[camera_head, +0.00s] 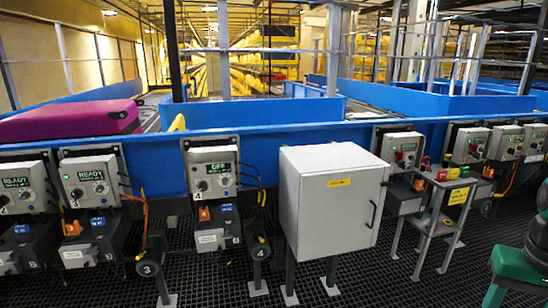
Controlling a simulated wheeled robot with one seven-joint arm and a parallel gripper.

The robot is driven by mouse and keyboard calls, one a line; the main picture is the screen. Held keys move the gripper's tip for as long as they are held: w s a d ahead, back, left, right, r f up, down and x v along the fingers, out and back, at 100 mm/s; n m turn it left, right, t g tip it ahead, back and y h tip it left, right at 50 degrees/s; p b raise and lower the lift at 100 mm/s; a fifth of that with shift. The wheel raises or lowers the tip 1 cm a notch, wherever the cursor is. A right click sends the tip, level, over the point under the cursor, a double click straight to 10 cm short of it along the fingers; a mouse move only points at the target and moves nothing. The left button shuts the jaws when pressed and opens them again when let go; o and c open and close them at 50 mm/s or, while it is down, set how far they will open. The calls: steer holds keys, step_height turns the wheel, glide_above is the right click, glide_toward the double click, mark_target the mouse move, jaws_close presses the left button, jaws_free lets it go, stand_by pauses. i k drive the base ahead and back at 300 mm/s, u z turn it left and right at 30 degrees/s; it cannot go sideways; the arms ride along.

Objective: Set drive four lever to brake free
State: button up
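A dark round disc marked 4 (259,252) hangs low under the blue conveyor side, left of a grey cabinet. To its left is a grey control box (212,169) with a green display that appears to read OFF. Under that box is a dark drive unit (219,228) with an orange part (204,214) and a blue part on top. A thin lever shape and orange cable stand near the disc; I cannot tell which is the brake lever or its position.
Two boxes reading READY (91,181) stand at left, with a disc marked 3 (149,268). The grey cabinet (330,205) stands right of disc 4. A small metal stand (437,222) is further right. A purple case (71,120) lies on the conveyor. Dark grating covers the floor.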

mark_target(210, 159)
steer(key=u, duration=0.45)
steer(key=i, duration=1.05)
